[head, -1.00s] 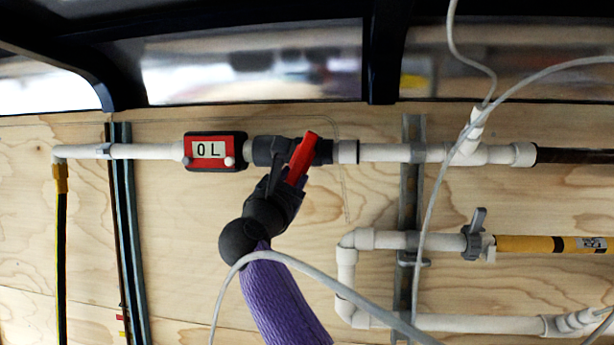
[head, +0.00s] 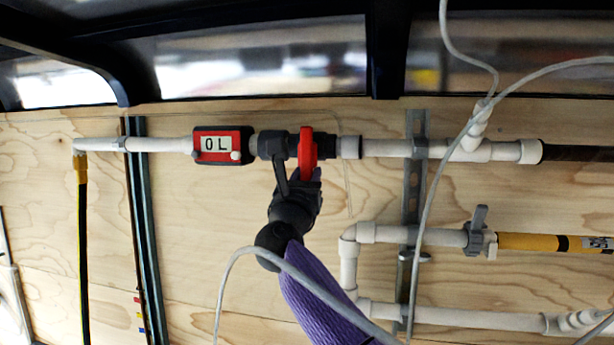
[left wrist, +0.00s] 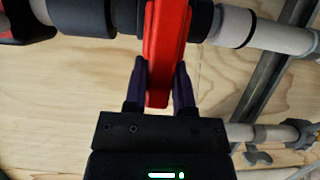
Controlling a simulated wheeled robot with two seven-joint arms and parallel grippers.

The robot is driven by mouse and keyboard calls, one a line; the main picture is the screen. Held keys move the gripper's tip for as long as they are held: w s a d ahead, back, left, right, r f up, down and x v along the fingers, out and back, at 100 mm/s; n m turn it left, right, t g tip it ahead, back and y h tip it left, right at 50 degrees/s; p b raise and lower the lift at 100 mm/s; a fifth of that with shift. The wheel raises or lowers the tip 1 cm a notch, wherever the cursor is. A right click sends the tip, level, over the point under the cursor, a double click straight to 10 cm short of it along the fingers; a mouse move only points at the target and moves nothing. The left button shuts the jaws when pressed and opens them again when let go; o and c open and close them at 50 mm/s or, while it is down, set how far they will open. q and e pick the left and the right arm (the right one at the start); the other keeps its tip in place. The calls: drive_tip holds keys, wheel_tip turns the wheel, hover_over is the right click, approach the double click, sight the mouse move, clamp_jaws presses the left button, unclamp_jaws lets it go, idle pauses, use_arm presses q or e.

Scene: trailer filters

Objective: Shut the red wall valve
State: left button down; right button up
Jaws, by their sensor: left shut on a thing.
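The red valve handle (head: 307,153) sits on a dark valve body (head: 276,147) in the white wall pipe. In the head view the handle stands nearly upright, across the pipe. My left gripper (head: 304,178) is below the pipe, at the handle's lower end. In the left wrist view the red handle (left wrist: 165,50) comes down between the two fingers of my left gripper (left wrist: 160,88), which are shut on it. The handle's lower end is partly hidden by the gripper in the head view. My right gripper is in neither view.
A red meter (head: 223,145) reading "0 L" is left of the valve. A grey valve (head: 478,236) sits on a lower pipe at right. A loose white cable (head: 437,190) hangs in front. A dark shelf frame (head: 389,50) runs above. Bare plywood (head: 210,215) lies lower left.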

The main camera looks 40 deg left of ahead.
use_arm(q)
drive_tip(key=shift+r, duration=0.15)
drive_tip(key=shift+c, duration=2.2)
unclamp_jaws()
drive_tip(key=shift+w, duration=0.1)
drive_tip(key=shift+d, duration=0.1)
drive_tip(key=b+v, duration=0.4)
drive_tip(key=v, duration=0.6)
